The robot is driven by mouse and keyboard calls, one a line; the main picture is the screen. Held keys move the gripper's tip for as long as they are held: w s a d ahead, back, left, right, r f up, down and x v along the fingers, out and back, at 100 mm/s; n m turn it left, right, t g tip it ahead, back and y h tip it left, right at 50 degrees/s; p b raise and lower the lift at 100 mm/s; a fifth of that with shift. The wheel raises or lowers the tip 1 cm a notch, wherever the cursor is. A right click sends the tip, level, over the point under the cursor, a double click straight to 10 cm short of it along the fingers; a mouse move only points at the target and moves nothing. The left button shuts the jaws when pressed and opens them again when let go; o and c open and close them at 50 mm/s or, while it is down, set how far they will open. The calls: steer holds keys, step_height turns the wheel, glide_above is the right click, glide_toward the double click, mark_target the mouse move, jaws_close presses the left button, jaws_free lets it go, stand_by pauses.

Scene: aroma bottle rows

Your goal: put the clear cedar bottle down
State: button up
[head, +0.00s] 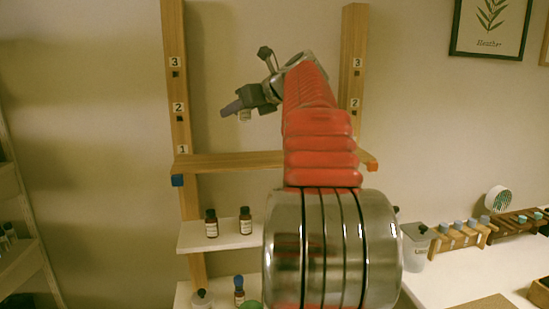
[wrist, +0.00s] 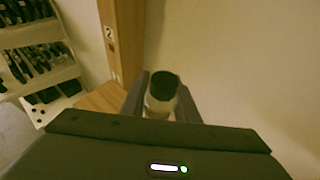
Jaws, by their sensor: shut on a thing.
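My gripper (head: 234,107) is shut on a small bottle (head: 244,115), which I take as the clear cedar bottle; no label is readable. In the wrist view the bottle (wrist: 158,105) has a dark cap and a pale, clear-looking body, standing between the two fingers. In the head view only a small pale part shows below the fingers. The gripper is in the air above the bare wooden shelf board (head: 228,162), near the height of the mark 2 on the left post (head: 175,88). The bottle is apart from the board.
Brown bottles (head: 211,223) stand on a white shelf (head: 196,240) below the board, with more bottles lower down. A white table (head: 455,272) at right holds a lidded container (head: 414,250) and wooden racks (head: 460,238). The right post (head: 352,60) stands behind my arm.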

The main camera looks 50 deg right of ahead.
steer(key=shift+s+d, duration=0.1)
glide_above(239, 155)
steer(key=shift+f, duration=2.9)
steer(key=shift+f, duration=0.1)
steer(key=shift+f, duration=2)
steer(key=shift+f, duration=0.1)
steer(key=o, duration=1.2)
